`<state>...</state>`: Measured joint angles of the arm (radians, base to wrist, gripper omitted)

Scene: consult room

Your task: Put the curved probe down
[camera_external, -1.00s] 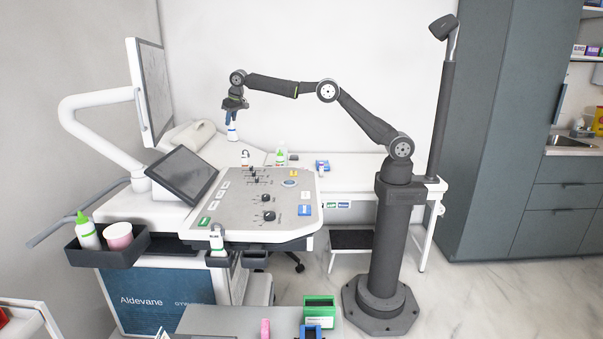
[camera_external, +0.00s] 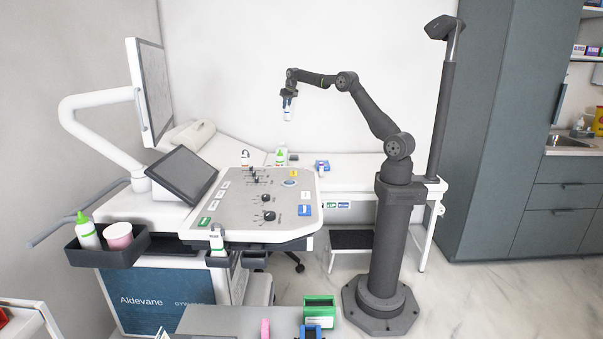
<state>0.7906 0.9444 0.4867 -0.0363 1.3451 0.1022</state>
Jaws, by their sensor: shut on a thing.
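My gripper (camera_external: 289,94) points down, shut on the curved probe (camera_external: 288,109), a small white probe with a blue part at its top. The probe hangs upright in the air, in front of the white wall and well above the white couch (camera_external: 375,166). Another white probe (camera_external: 217,238) with a dark top and green mark sits in a holder at the console's front edge. A further white probe-like item (camera_external: 245,158) stands at the console's back edge. Fine detail of the held probe is too small to tell.
The ultrasound console (camera_external: 250,203) with a dark tablet screen (camera_external: 182,176) and monitor (camera_external: 152,90) stands left. A green-capped bottle (camera_external: 281,155) and a small blue item (camera_external: 321,166) are on the couch. Much of the couch right of these is bare.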

